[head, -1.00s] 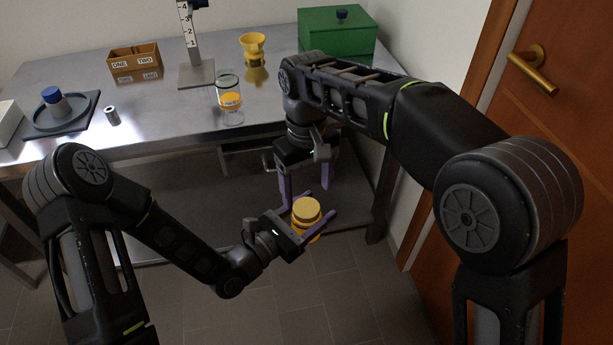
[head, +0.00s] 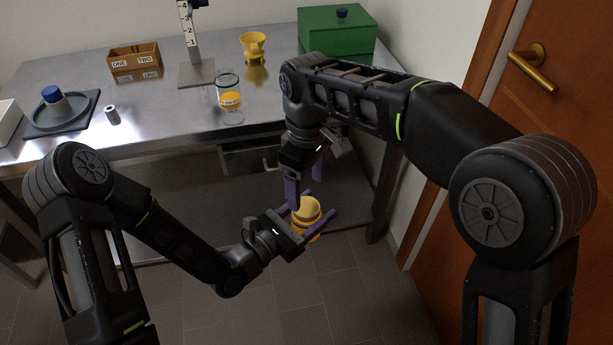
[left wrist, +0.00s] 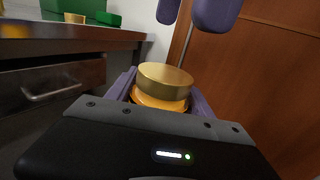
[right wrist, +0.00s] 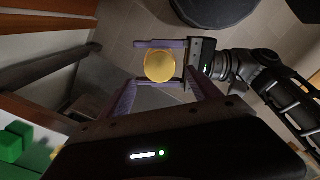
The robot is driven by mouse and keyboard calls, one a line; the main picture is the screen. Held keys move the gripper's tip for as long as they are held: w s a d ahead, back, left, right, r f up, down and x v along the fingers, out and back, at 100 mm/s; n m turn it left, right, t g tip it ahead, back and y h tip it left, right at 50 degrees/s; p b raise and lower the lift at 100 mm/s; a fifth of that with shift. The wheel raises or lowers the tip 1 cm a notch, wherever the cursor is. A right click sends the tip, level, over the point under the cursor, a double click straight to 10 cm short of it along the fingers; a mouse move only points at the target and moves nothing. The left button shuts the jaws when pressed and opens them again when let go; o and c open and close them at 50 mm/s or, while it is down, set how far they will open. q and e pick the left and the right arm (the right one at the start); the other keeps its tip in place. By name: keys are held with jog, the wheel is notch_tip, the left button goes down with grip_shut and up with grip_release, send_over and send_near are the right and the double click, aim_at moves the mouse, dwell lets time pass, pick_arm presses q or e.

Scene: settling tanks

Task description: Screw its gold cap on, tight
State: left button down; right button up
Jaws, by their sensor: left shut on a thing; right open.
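My left gripper (head: 309,227) is shut on a jar with an orange body (left wrist: 160,99) and holds it upright above the floor, in front of the table. The gold cap (left wrist: 166,78) sits on top of the jar; the views do not show how tight it is. The cap also shows from above in the right wrist view (right wrist: 159,66), between the left gripper's fingers. My right gripper (head: 304,190) is open, just above the cap, fingers pointing down. In the left wrist view its fingertips (left wrist: 200,12) are clear of the cap.
On the metal table (head: 170,115) stand a glass jar with an orange label (head: 230,100), a yellow funnel-like piece (head: 253,45), a labelled box (head: 134,60), a scale post (head: 190,40) and a green box (head: 337,32). A wooden door (head: 540,110) is at the right.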

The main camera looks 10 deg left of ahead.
aim_at(306, 206)
notch_tip(306, 206, down, 6)
jog(key=shift+r, duration=0.1)
jog(key=shift+c, duration=0.5)
jog(key=c, duration=1.4)
jog(key=shift+m, duration=0.9)
jog(key=o, duration=1.5)
jog(key=shift+o, duration=0.2)
jog(key=shift+r, duration=2.2)
